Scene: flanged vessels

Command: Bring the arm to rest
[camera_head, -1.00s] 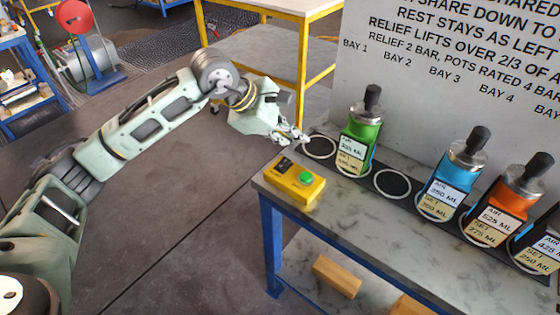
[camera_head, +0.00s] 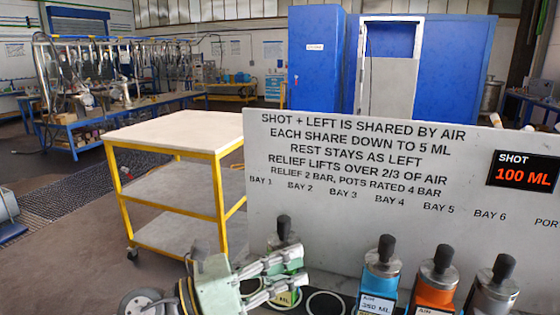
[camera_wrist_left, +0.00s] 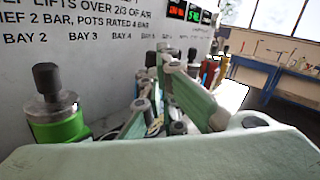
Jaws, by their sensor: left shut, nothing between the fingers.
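My left gripper (camera_head: 303,266) comes in at the bottom of the head view, in front of the green vessel, with its fingers pointing right. It is shut and holds nothing. The green vessel (camera_head: 284,297) is mostly hidden behind it, with its black knob showing above. In the left wrist view the green vessel (camera_wrist_left: 62,128) stands at the left, apart from the fingers (camera_wrist_left: 170,95). My right gripper is not in view.
A blue vessel (camera_head: 380,270), an orange vessel (camera_head: 437,285) and a dark-capped vessel (camera_head: 493,285) stand to the right. Behind them rises a lettered panel (camera_head: 350,200) with a "SHOT 100 ML" display (camera_head: 525,171). A yellow-framed cart (camera_head: 175,140) stands at the back left.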

